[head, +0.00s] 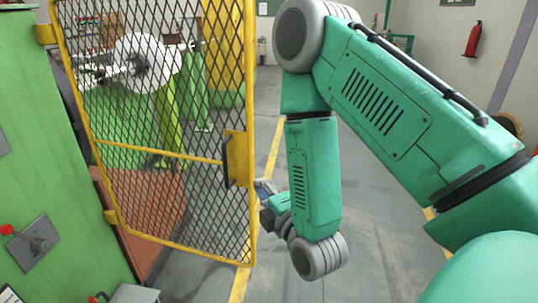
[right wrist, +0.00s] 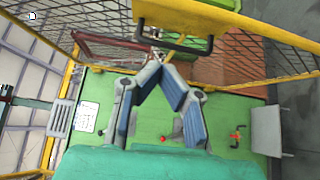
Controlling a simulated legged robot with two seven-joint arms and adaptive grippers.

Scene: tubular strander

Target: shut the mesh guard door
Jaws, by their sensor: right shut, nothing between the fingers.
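The mesh guard door (head: 172,160) has a yellow frame and dark diamond mesh. It is hinged at left on a green cabinet and stands open, its free edge out over the grey floor. A yellow plate with a black handle (head: 227,170) sits near that edge. My right gripper (head: 264,190) is just right of the free edge, partly hidden behind it. In the right wrist view its blue-padded fingers (right wrist: 158,72) are shut and empty, tips close below the handle (right wrist: 175,47); contact cannot be told. My left gripper is not in view.
The green cabinet (head: 60,130) stands at left with a red-knobbed lever (head: 35,238). Behind the mesh are a white spool (head: 150,62) and green machine stands. Grey floor with a yellow line (head: 272,150) is clear at centre and right. A red extinguisher (head: 473,39) hangs on the far wall.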

